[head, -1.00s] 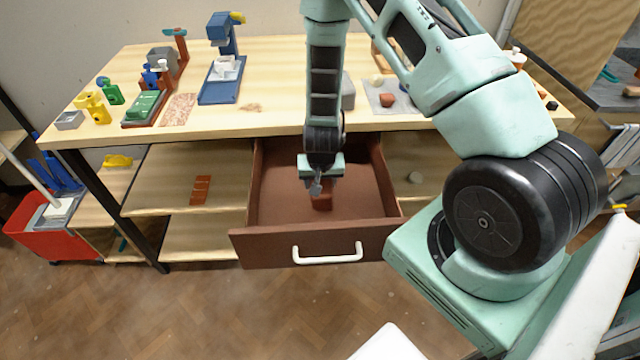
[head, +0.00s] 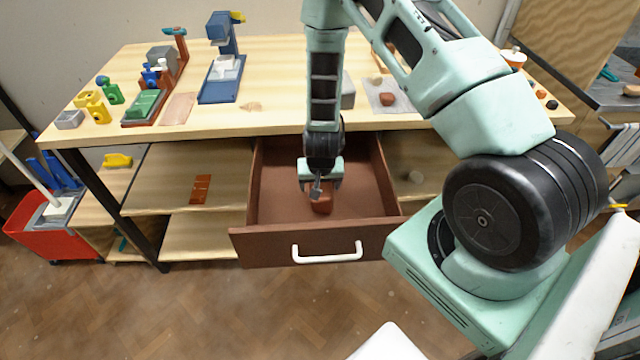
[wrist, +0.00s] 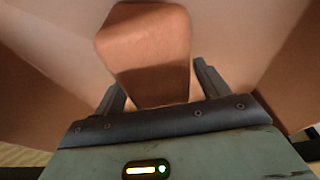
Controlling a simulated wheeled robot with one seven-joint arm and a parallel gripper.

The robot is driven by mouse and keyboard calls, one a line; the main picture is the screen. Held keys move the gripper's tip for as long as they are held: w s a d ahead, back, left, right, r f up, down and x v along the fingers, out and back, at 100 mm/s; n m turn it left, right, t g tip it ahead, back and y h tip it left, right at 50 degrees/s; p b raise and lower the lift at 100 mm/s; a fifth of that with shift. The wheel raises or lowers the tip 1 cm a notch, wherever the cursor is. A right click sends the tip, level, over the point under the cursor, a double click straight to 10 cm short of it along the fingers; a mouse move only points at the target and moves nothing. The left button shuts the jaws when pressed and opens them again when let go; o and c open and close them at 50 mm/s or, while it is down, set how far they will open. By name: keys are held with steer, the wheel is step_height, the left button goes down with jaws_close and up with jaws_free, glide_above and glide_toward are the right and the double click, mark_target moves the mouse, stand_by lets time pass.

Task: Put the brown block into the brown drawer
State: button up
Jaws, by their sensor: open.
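The brown drawer (head: 270,237) is pulled out from under the wooden table, with a white handle on its front. The brown block (head: 321,204) is inside the drawer's outline, below my gripper (head: 320,187). In the wrist view the block (wrist: 148,50) is between the two fingers of my gripper (wrist: 160,85), with a gap visible at each side. The fingers are open. The block's underside is hidden, so I cannot tell for sure whether it rests on the drawer floor.
The table (head: 270,115) above holds a blue stand (head: 222,80), a green-and-brown tool (head: 146,105) and small yellow pieces (head: 92,105). Shelves flank the drawer; an orange-brown piece (head: 201,189) lies on the left one. A red bin (head: 50,240) stands at far left.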

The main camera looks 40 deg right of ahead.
steer(key=v, duration=1.2)
steer(key=shift+a, duration=0.1)
steer(key=s+a+r+n+g+y, duration=0.1)
steer(key=s+a+r+n+y, duration=0.1)
steer(key=s+a+r+n, duration=0.5)
steer(key=a+r+y, duration=0.2)
steer(key=a+r, duration=0.3)
steer(key=a, duration=0.7)
steer(key=s+a+r+n+h, duration=0.1)
steer(key=s+r+n, duration=0.2)
steer(key=s, duration=0.4)
steer(key=s+a+r+n+g, duration=0.1)
steer(key=s+a+r+n, duration=0.1)
steer(key=s+r+n, duration=0.2)
steer(key=s+r, duration=0.1)
steer(key=s, duration=0.2)
steer(key=shift+n+h, duration=0.3)
steer(key=shift+h, duration=0.1)
steer(key=shift+a, duration=0.1)
